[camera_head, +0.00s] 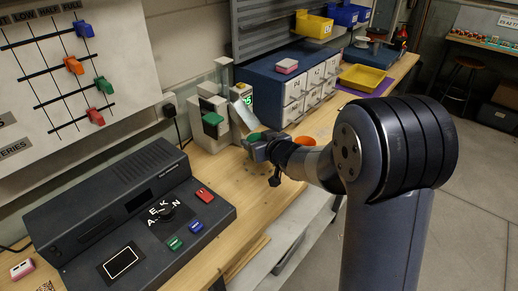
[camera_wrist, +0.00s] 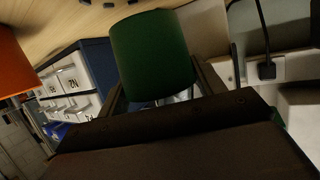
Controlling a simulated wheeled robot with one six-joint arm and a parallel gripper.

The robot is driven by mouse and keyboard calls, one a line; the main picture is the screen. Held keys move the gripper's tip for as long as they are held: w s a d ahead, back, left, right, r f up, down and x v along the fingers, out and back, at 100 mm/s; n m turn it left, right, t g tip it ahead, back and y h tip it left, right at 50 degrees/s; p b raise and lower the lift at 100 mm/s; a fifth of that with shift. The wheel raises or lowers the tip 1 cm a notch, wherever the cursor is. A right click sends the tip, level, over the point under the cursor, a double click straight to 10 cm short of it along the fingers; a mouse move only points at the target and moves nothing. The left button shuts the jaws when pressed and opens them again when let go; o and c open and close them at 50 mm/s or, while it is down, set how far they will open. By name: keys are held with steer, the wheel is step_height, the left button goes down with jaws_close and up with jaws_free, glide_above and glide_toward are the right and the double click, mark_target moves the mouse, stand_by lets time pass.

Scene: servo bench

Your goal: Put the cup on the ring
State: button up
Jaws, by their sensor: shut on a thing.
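A green cup (camera_wrist: 152,55) is between the fingers of my gripper (camera_wrist: 162,92) in the wrist view, and the gripper is shut on it. In the head view my gripper (camera_head: 259,149) is over the bench, in front of the grey machine, and only a small part of the green cup (camera_head: 254,136) shows behind it. I cannot tell whether the cup touches the bench.
An orange object (camera_head: 304,141) stands right of my gripper, partly hidden by my arm. A grey machine (camera_head: 211,130) with a green part stands behind. A blue drawer cabinet (camera_head: 262,88) is beyond. A dark control console (camera_head: 120,215) fills the near left bench.

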steer(key=shift+s+f, duration=0.1)
steer(key=shift+f, duration=1.6)
steer(key=shift+f+b, duration=0.2)
steer(key=shift+b, duration=0.2)
steer(key=o, duration=1)
steer(key=shift+r, duration=0.2)
steer(key=shift+s+d+r, duration=0.15)
steer(key=p+v, duration=0.1)
steer(key=v, duration=1)
steer(key=shift+s+d, duration=0.2)
steer(key=shift+s, duration=0.1)
